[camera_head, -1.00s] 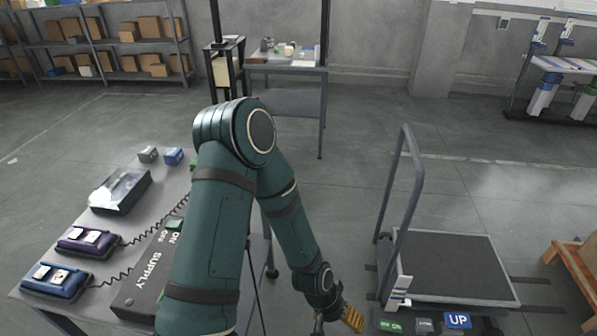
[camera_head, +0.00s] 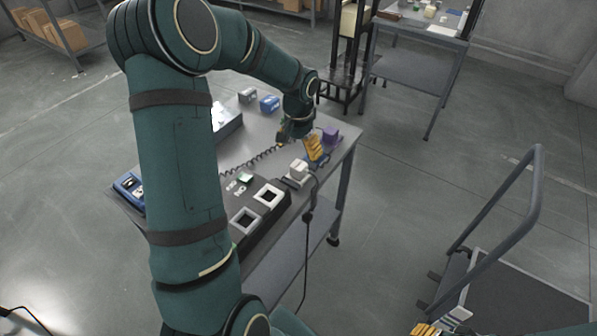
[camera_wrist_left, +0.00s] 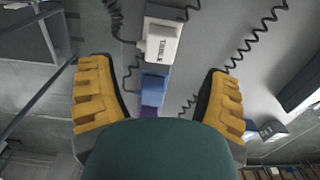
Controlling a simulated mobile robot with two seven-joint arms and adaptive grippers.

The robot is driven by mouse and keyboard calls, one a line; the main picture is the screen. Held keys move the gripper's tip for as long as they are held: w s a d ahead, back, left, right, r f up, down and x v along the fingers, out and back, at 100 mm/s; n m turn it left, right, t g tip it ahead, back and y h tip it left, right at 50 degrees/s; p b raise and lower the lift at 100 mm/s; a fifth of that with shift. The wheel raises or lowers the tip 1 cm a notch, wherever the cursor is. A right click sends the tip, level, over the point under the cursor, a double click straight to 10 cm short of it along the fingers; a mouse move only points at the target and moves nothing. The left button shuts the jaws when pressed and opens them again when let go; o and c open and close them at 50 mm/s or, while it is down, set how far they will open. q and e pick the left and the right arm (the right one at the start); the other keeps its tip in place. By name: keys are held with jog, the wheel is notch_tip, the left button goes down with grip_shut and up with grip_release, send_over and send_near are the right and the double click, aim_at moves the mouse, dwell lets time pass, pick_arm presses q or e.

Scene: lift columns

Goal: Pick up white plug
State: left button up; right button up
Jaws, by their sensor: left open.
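The white plug (camera_head: 298,169) sits at the near right edge of the grey table, next to a dark supply box (camera_head: 258,205). In the left wrist view the white plug (camera_wrist_left: 161,42) lies ahead, between and beyond the fingertips. My left gripper (camera_head: 305,146) is just above the table, slightly behind the white plug in the head view. Its yellow fingers (camera_wrist_left: 163,68) are spread apart with nothing held. A sliver of my right gripper (camera_head: 425,329) shows at the bottom edge; its jaws cannot be made out.
A purple plug (camera_head: 330,136) stands near the table's right corner. Blue (camera_head: 269,103) and grey (camera_head: 247,95) blocks stand farther back. A dark cable (camera_head: 308,235) hangs off the table edge. A cart with a handle (camera_head: 515,215) stands right; open floor lies between.

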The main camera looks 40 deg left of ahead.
aim_at(299, 165)
pick_arm(q)
notch_tip(299, 165, down, 4)
jog(key=shift+r+b, duration=0.1)
jog(key=shift+b, duration=0.2)
notch_tip(299, 165, down, 5)
jog(key=shift+w+a+f+b, duration=0.1)
jog(key=shift+w+a+b, duration=0.05)
jog(key=shift+b, duration=0.6)
jog(key=c, duration=1.2)
